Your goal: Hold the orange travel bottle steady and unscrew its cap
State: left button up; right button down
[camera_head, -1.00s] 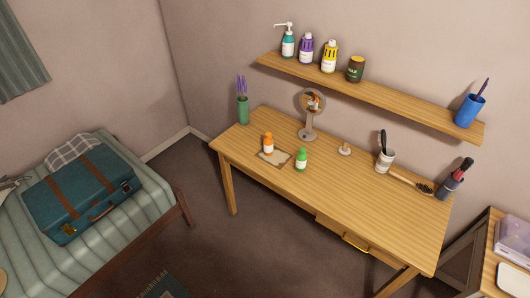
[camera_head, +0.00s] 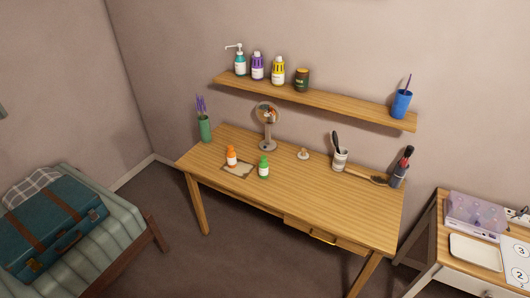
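The orange travel bottle (camera_head: 231,157) stands upright on a small tan mat (camera_head: 241,173) at the left part of the wooden table (camera_head: 310,205). It has a white label and an orange cap on top. A green bottle (camera_head: 263,168) of similar shape stands just to its right, apart from it. Neither of my grippers shows in the head view, so their state is hidden.
A round mirror (camera_head: 268,126) stands behind the bottles. A ring holder (camera_head: 303,154), a white cup (camera_head: 340,160) and a brush lie further right. A wall shelf (camera_head: 340,108) overhangs the back. The table's front middle is clear. A bed with a blue suitcase (camera_head: 50,222) stands left.

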aim_at(231, 157)
jog(key=z, duration=0.5)
jog(key=i, duration=1.35)
jog(key=u, duration=0.3)
